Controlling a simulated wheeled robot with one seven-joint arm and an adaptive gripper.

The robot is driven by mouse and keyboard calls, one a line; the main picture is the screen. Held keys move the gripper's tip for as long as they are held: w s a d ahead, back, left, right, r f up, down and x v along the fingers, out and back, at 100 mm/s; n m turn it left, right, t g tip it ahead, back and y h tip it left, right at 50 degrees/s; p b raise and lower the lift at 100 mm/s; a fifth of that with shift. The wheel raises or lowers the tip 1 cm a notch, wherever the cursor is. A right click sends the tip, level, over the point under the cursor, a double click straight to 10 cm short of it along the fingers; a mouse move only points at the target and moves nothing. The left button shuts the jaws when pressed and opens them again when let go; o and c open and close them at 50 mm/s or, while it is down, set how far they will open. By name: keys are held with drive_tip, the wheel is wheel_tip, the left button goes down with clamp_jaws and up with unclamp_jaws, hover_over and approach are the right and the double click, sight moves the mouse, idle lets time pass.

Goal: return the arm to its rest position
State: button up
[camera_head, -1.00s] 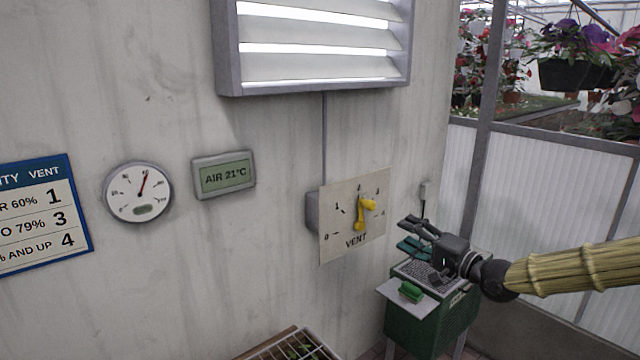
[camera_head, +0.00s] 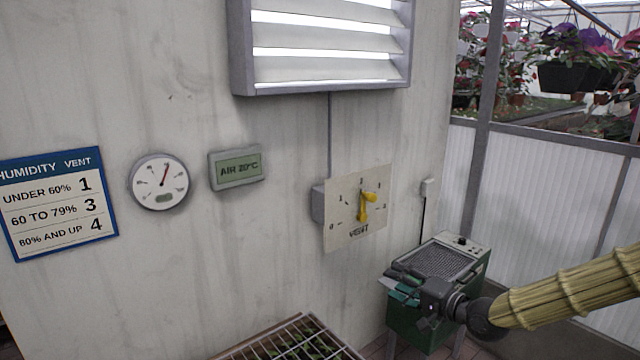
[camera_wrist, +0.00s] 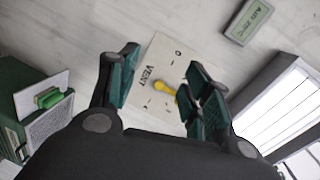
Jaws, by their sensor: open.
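My gripper (camera_head: 402,283) is open and empty in the head view, low at the right, in front of the green box. In the wrist view my gripper (camera_wrist: 160,88) shows its two green-padded fingers spread apart. Between them, some way off, is the vent plate (camera_wrist: 150,72) with its yellow lever (camera_wrist: 166,88). In the head view the vent plate (camera_head: 345,225) is on the wall, up and left of my gripper. Its yellow lever (camera_head: 365,205) is untouched, with its knob end up toward the upper right. My arm (camera_head: 570,290) reaches in from the right.
A green box with a mesh top (camera_head: 440,262) stands behind my gripper. A humidity sign (camera_head: 60,205), a round dial (camera_head: 159,182), an air display (camera_head: 236,168) and a louvred vent (camera_head: 325,45) are on the wall. A wire-topped seedling tray (camera_head: 250,348) is low in front.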

drive_tip(key=s+a+f+n+g+h, duration=0.1)
drive_tip(key=s+a+f+g+h, duration=0.15)
drive_tip(key=s+f, duration=0.85)
drive_tip(key=s+a+f+n+g+h, duration=0.2)
drive_tip(key=s+a+f+g, duration=0.3)
drive_tip(key=f, duration=1.1)
drive_tip(key=s+d+f+n+g+h, duration=0.1)
drive_tip(key=s+d+f, duration=0.2)
drive_tip(key=s, duration=0.7)
drive_tip(key=s+d+f+n+g+h, duration=0.2)
drive_tip(key=s+f, duration=0.3)
drive_tip(key=s, duration=0.4)
drive_tip(key=s+d+f+n+g+h, duration=0.1)
drive_tip(key=s+d+f, duration=0.4)
drive_tip(key=s, duration=0.5)
drive_tip(key=shift+s+n+g+h, duration=0.3)
drive_tip(key=shift+g+h, duration=0.15)
drive_tip(key=shift+h, duration=0.2)
drive_tip(key=shift+s+d, duration=0.2)
drive_tip(key=shift+s, duration=0.25)
drive_tip(key=shift+c, duration=0.5)
